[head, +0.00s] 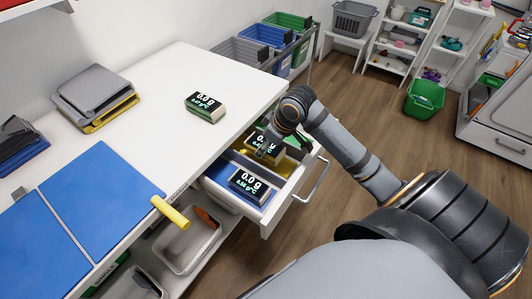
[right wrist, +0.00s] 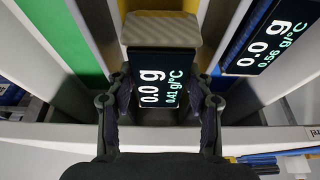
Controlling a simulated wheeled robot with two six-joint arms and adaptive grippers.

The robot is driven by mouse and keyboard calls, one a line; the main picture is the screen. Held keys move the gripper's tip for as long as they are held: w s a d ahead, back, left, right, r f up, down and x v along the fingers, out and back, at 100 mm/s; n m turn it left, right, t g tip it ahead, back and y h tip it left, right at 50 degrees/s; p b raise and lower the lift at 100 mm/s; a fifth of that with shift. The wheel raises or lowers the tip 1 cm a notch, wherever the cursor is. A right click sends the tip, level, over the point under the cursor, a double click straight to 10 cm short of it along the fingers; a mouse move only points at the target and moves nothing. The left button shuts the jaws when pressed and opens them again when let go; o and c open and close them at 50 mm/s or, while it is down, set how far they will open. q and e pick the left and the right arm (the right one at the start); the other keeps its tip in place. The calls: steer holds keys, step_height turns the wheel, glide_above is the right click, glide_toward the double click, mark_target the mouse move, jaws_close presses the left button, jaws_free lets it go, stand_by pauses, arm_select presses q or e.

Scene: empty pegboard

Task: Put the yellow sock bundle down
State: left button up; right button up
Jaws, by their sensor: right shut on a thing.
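My right gripper (head: 264,150) reaches into the open drawer (head: 281,205). In the right wrist view its two fingers (right wrist: 165,98) are shut on the sides of a block with a beige top and a black display reading 0.0 g (right wrist: 164,75). In the head view this display block (head: 265,146) shows at the drawer's back part, low over the yellow section (head: 287,168); whether it touches the floor there I cannot tell. I see nothing that clearly looks like a yellow sock bundle. My left gripper is not in view.
A second display block (head: 246,186) lies in the drawer's blue section, and another (head: 205,106) stands on the white table (head: 165,75). A grey tray (head: 187,245) is below the table.

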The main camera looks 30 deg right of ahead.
steer(key=shift+w+f, duration=0.15)
steer(key=shift+f, duration=0.8)
steer(key=shift+w+f, duration=0.1)
steer(key=shift+f, duration=0.8)
steer(key=shift+d, duration=0.1)
steer(key=o, duration=0.9)
steer(key=shift+f, duration=0.1)
steer(key=shift+o, duration=0.2)
